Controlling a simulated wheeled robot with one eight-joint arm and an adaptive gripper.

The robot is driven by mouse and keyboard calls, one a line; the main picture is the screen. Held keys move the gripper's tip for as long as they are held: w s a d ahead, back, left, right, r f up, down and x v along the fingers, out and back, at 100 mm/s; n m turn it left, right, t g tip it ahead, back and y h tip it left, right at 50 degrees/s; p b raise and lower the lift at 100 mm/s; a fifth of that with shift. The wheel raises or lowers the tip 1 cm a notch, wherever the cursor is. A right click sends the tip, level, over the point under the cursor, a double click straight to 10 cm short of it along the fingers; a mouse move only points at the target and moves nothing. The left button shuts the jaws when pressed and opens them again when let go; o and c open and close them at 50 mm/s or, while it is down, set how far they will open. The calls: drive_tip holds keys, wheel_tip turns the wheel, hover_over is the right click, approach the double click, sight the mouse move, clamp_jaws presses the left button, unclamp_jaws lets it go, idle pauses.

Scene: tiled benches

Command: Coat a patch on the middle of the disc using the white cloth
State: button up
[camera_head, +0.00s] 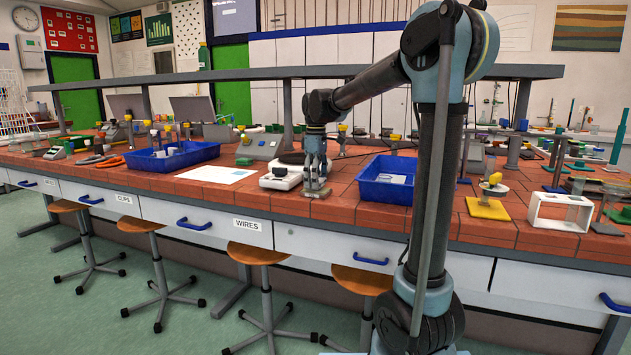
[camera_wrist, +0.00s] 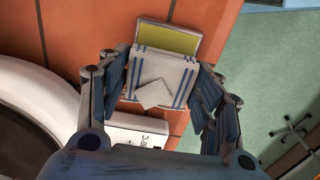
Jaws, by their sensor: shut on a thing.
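My gripper (camera_wrist: 163,88) is shut on the white cloth (camera_wrist: 160,68), which has blue stripes along its sides and lies between the fingers. A flat yellow-green piece with a pale border (camera_wrist: 168,38) shows just beyond the cloth; I cannot tell whether they touch. In the head view my gripper (camera_head: 316,188) points down at the bench top, close to its front edge, and the cloth cannot be made out there. A round dark surface inside a white ring (camera_wrist: 22,132) lies left of my gripper in the wrist view. I cannot tell whether this is the disc.
A white device (camera_head: 281,179) stands left of my gripper on the tiled bench (camera_head: 130,180). A blue tray (camera_head: 386,192) is to the right, another (camera_head: 150,163) to the left. A paper sheet (camera_head: 215,174) lies left. Stools (camera_head: 258,255) stand in front.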

drive_tip(key=shift+f, duration=0.5)
idle(1.3)
drive_tip(key=shift+r, duration=0.1)
drive_tip(key=shift+r, duration=3.45)
